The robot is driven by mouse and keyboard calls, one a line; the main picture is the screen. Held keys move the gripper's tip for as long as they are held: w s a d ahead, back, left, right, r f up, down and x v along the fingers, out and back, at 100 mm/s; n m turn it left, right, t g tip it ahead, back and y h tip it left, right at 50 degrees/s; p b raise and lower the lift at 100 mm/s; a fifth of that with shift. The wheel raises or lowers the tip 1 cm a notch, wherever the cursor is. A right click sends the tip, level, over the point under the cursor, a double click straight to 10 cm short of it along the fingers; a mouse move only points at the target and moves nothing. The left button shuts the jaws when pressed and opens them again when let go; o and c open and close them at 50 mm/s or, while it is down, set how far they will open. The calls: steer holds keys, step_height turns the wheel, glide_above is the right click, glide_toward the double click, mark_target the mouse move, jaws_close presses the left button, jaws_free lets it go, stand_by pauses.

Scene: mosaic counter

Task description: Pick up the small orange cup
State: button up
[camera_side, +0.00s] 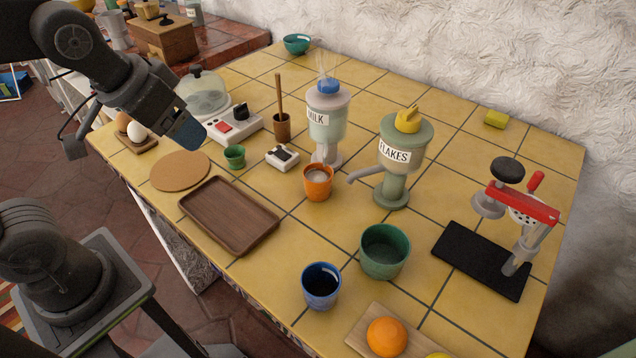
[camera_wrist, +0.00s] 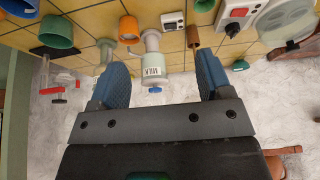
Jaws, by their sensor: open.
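The small orange cup (camera_side: 317,183) stands upright on the yellow tiles, under the spout of the milk dispenser (camera_side: 326,125), with something pale inside. In the wrist view the orange cup (camera_wrist: 128,29) shows at the upper left, upside down in the picture. My gripper (camera_side: 184,135) is above the left part of the counter, well away from the cup. In the wrist view my gripper (camera_wrist: 162,80) has its two blue fingers wide apart with nothing held between them.
A flakes dispenser (camera_side: 398,160), green bowl (camera_side: 384,251) and blue cup (camera_side: 321,287) stand right of and in front of the cup. A brown tray (camera_side: 228,214) and cork mat (camera_side: 180,171) lie left. A red-handled press (camera_side: 522,215) stands far right.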

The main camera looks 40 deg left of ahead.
steer(key=w+d+f, duration=0.2)
steer(key=w+d, duration=0.3)
steer(key=w, duration=0.4)
steer(key=g, duration=0.1)
glide_toward(318, 172)
steer(key=shift+m, duration=0.3)
steer(key=x, duration=0.2)
steer(key=d+x, duration=0.1)
steer(key=x, duration=0.2)
steer(key=s+x, duration=0.1)
steer(key=x, duration=0.1)
steer(key=shift+w+d+f, duration=0.15)
steer(key=shift+d+f, duration=0.15)
steer(key=shift+f, duration=0.2)
steer(key=c, duration=0.9)
steer(key=shift+r, duration=0.1)
steer(key=shift+r, duration=0.1)
